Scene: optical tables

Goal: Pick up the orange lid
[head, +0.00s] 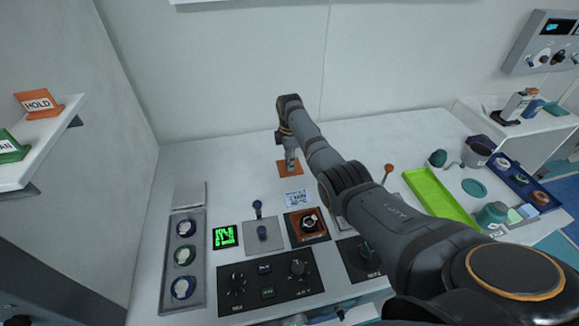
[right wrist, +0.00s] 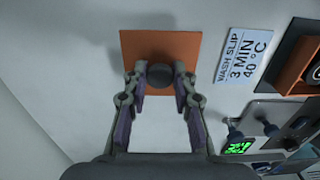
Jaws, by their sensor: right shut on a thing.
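The orange lid (head: 284,168) is a flat orange square lying on the white table top near the back wall. In the right wrist view the orange lid (right wrist: 135,48) shows a dark round knob (right wrist: 160,75) at its middle. My right gripper (head: 291,166) is over the lid, pointing down. In the right wrist view my right gripper (right wrist: 160,78) has its two fingertips on either side of the knob, shut on it. The lid looks flat on or very near the table; I cannot tell if any gap is under it. My left gripper is not in view.
A wash slip card (head: 296,198) lies just in front of the lid. Switch panels (head: 263,237), a green display (head: 225,237) and a grey tray (head: 169,270) stand nearer. A lime green tray (head: 441,205) is at right. The table left of the lid is clear.

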